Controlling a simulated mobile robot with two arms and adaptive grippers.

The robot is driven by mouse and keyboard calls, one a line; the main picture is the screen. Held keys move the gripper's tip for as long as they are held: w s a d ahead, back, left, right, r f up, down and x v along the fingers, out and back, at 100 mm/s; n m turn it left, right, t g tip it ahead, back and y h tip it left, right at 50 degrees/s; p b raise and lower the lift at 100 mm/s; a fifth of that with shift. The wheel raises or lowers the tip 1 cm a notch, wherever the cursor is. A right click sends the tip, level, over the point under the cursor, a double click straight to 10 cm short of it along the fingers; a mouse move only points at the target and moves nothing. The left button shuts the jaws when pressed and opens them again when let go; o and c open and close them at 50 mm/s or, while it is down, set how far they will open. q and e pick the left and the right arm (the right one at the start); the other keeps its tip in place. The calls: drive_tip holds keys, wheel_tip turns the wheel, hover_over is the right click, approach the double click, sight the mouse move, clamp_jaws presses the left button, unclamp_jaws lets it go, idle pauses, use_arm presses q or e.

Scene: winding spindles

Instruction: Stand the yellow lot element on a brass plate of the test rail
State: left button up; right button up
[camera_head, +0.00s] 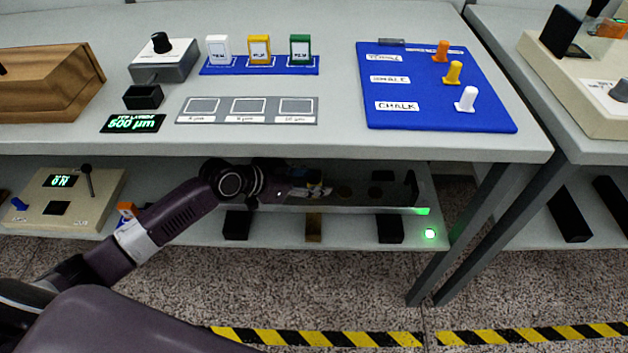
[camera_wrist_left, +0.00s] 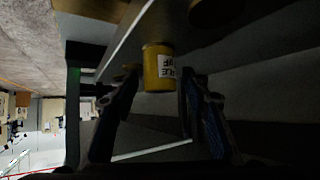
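The yellow lot element (camera_wrist_left: 158,70), a short cylinder with a white label, shows in the left wrist view between the fingertips of my left gripper (camera_wrist_left: 158,78). Dark gaps show between it and the fingers, which are apart. I cannot tell whether its base rests on a plate. In the head view my left gripper (camera_head: 312,189) reaches over the test rail (camera_head: 400,208) on the lower shelf and hides the element. A brass plate (camera_wrist_left: 215,10) shows beyond it in the wrist view; another plate (camera_head: 344,190) shows right of the gripper. My right gripper is not seen.
The worktop edge overhangs the rail closely. A dark end post (camera_head: 411,188) and green lamp (camera_head: 430,233) are at the right. A beige device (camera_head: 65,205) stands left on the shelf. Above are a blue board (camera_head: 425,95) with pegs and a blue card rack (camera_head: 260,70).

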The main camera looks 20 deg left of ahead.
use_arm(q)
drive_tip(key=shift+r, duration=0.1)
drive_tip(key=shift+s+a+r, duration=0.15)
drive_tip(key=p+v, duration=0.1)
drive_tip(key=v, duration=0.6)
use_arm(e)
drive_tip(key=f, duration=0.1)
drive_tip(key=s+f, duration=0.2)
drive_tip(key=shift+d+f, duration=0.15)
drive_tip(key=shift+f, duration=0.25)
